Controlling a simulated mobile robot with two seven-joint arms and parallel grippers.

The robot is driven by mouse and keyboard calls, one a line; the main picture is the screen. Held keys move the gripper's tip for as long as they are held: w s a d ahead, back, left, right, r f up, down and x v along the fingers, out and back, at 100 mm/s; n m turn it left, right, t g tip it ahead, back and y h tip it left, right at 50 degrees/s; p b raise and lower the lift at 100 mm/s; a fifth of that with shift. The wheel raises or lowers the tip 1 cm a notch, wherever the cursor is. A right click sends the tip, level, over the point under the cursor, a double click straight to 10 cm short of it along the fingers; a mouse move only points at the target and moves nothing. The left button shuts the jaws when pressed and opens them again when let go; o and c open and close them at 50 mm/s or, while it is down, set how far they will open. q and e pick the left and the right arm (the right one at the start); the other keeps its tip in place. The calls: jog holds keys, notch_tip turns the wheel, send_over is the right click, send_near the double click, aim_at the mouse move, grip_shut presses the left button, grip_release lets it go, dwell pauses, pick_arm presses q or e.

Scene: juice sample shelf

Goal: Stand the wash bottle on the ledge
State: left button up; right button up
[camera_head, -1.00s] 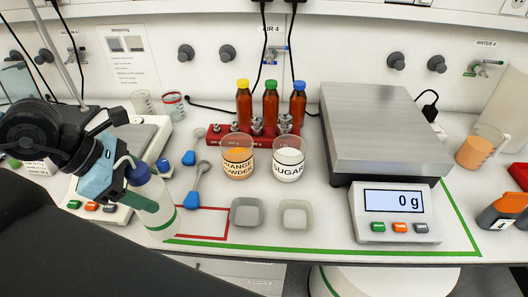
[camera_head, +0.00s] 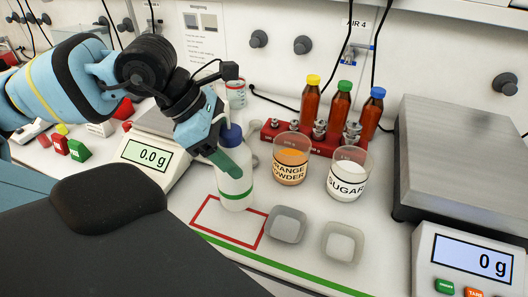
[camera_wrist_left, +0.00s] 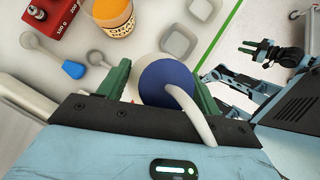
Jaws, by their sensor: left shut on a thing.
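The wash bottle (camera_head: 235,188) is white with a green band and a blue cap. My left gripper (camera_head: 222,158) is shut on its upper part. The bottle looks roughly upright, its base overlapping the back of a red outlined rectangle (camera_head: 205,208) on the bench; I cannot tell if it touches the bench. In the left wrist view the blue cap (camera_wrist_left: 165,82) and pale spout sit between the green fingers, and most of the body is hidden. I cannot clearly identify the ledge.
Two beakers, orange powder (camera_head: 290,172) and sugar (camera_head: 346,188), stand right of the bottle. Grey weighing dishes (camera_head: 286,226) lie in front. Scales stand left (camera_head: 155,155) and right (camera_head: 450,160).

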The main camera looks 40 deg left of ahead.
pick_arm(q)
jog(key=shift+w+d+f, duration=0.1)
jog(key=shift+w+d, duration=0.05)
jog(key=shift+w, duration=0.35)
jog(key=shift+w+r, duration=0.2)
jog(key=shift+w, duration=0.15)
jog(key=shift+w+d, duration=0.1)
jog(key=shift+w, duration=0.2)
jog(key=shift+w+d+f+p, duration=0.2)
jog(key=shift+w+f, duration=0.4)
jog(key=shift+f, duration=0.1)
jog(key=shift+w+d+f+p, duration=0.25)
jog(key=shift+w+f, duration=0.4)
jog(key=shift+w+d+f+p, duration=0.2)
jog(key=shift+w+f, duration=0.4)
jog(key=shift+f, duration=0.1)
pick_arm(e)
jog(key=shift+w+d+r, duration=0.1)
jog(key=shift+w+r, duration=0.15)
jog(key=shift+r, duration=0.3)
pick_arm(q)
jog(key=shift+f, duration=0.15)
jog(key=o, duration=1.7)
pick_arm(e)
jog(key=shift+f, duration=0.1)
